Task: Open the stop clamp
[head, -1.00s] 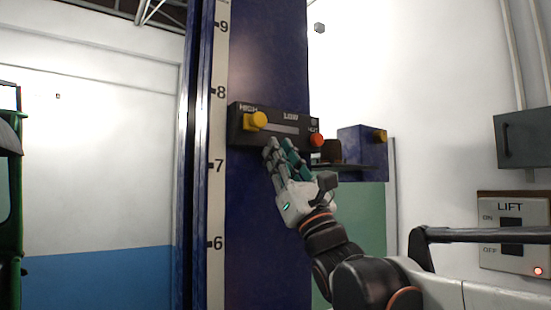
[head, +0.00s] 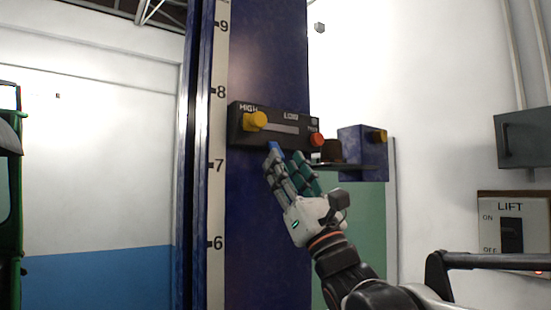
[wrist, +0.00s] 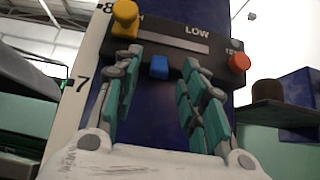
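A black control box (head: 275,130) marked HIGH and LOW is fixed to the blue column (head: 268,60). A yellow knob (head: 255,121) sits at its HIGH end, and an orange-red knob (head: 317,140) at its right end. A small blue tab (wrist: 159,67) shows at the box's lower edge. No part carries a readable clamp label, so I cannot tell which is the stop clamp. My gripper (head: 285,157) is just below the box, pointing up. In the wrist view my gripper (wrist: 162,60) is open, with its fingers left and right of the blue tab, apart from it.
A height scale (head: 217,130) runs down the column's left edge. A blue block (head: 362,150) juts out right of the box. A LIFT panel (head: 525,210) with an ON/OFF switch is on the right wall, partly behind my arm. A green vehicle part (head: 10,200) stands far left.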

